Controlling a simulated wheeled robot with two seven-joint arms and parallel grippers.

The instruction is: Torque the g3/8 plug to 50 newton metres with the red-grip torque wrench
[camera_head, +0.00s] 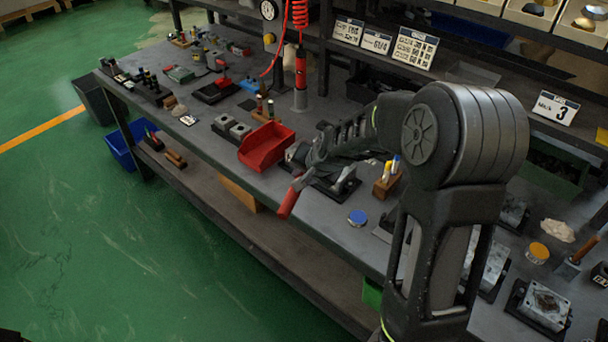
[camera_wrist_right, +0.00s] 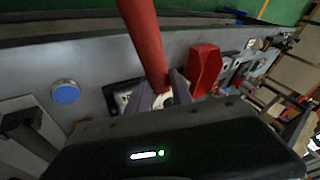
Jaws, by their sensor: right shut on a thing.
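My right gripper (camera_head: 301,172) is shut on the red-grip torque wrench. The wrench's red grip (camera_head: 289,199) sticks out toward the bench's front edge. In the right wrist view the grip (camera_wrist_right: 146,42) rises from between the fingers (camera_wrist_right: 165,93). My left gripper is not in view.
A red bin (camera_head: 266,146) stands on the bench left of the gripper. A blue round tin (camera_head: 357,217) lies to the right, near a wooden holder (camera_head: 387,181). More valve blocks (camera_head: 541,304) stand at the right. A red hanging tool (camera_head: 301,68) is behind.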

